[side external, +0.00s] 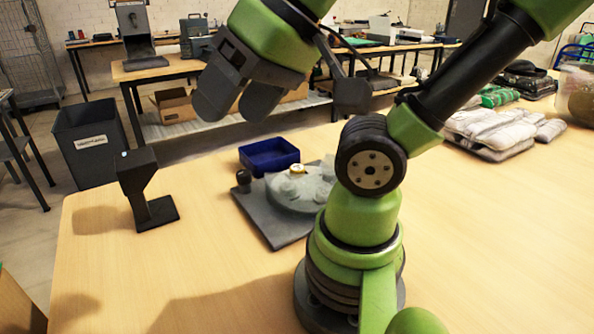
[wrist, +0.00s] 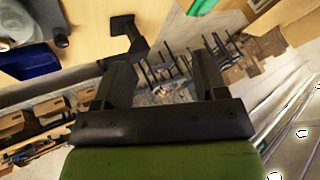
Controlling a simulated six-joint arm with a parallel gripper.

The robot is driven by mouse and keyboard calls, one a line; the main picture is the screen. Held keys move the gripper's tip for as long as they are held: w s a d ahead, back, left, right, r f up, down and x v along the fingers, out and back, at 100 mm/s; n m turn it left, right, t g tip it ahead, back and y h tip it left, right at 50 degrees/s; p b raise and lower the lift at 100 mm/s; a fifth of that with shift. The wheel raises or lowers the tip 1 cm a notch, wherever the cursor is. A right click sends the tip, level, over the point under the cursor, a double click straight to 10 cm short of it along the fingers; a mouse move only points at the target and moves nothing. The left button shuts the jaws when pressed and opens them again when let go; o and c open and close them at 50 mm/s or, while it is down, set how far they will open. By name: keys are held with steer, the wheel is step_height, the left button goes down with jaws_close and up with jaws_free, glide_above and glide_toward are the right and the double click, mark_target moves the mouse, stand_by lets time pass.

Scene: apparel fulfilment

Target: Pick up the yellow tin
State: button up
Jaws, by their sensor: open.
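A small yellow round thing, seemingly the yellow tin (side external: 298,168), sits on a round, pale grey turntable-like piece (side external: 292,193) on a dark grey base plate (side external: 270,230). In the wrist view only a sliver of yellow (wrist: 5,45) shows at the left edge, too cut off to be sure of. My gripper (side external: 238,106) is raised well above the table, up and to the left of the tin in the side view and apart from it. Its fingers are open with nothing between them, as the wrist view (wrist: 163,78) also shows.
A blue open tray (side external: 270,146) stands just behind the plate. A black stand (side external: 158,212) is at the table's left side, with a black bin (side external: 92,148) beyond the edge. Bagged garments (side external: 490,130) lie at the back right. The table's front left is clear.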

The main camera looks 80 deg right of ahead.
steer(key=shift+o, duration=0.6)
